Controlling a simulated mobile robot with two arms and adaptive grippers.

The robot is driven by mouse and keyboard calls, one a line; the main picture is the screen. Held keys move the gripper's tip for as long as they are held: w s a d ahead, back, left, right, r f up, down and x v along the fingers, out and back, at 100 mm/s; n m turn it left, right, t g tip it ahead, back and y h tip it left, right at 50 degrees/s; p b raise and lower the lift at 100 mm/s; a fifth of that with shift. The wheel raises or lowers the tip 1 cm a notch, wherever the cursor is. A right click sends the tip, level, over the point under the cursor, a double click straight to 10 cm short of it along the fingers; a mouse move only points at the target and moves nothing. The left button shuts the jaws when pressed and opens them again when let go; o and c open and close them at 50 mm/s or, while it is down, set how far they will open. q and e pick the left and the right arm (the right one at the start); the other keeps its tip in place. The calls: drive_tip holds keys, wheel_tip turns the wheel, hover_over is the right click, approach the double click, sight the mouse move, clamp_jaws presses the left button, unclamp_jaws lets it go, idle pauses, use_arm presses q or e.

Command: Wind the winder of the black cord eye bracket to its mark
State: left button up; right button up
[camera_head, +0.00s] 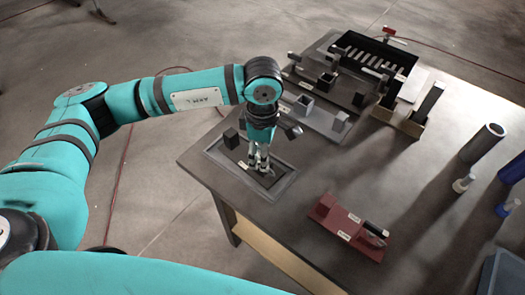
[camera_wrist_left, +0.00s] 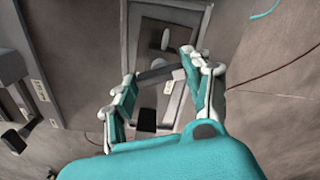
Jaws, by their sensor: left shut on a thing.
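The black cord eye bracket (camera_wrist_left: 178,15) is a dark plate set in a grey rectangular frame at the near left corner of the table. In the head view, a black block (camera_head: 231,138) stands at its left end. My left gripper (camera_head: 259,164) points down over the plate. In the left wrist view, its fingers (camera_wrist_left: 160,88) stand either side of a dark bar, which I take for the winder (camera_wrist_left: 162,74), and are shut on it. The fingers hide much of the winder in the head view. I cannot make out the mark. My right gripper is not in view.
A red bracket (camera_head: 345,228) lies near the front edge. Grey fixtures with square blocks (camera_head: 318,117) stand behind the left gripper, with a slotted black tray (camera_head: 372,60) at the back. Dark cylinders (camera_head: 482,143) stand at the right. The table's middle is clear.

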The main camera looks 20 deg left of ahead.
use_arm(q)
drive_tip(key=shift+m+b, duration=0.4)
drive_tip(key=shift+b, duration=0.15)
idle(3.8)
drive_tip(key=o, duration=1.2)
wheel_tip(320, 180, up, 12)
drive_tip(key=shift+r, duration=0.1)
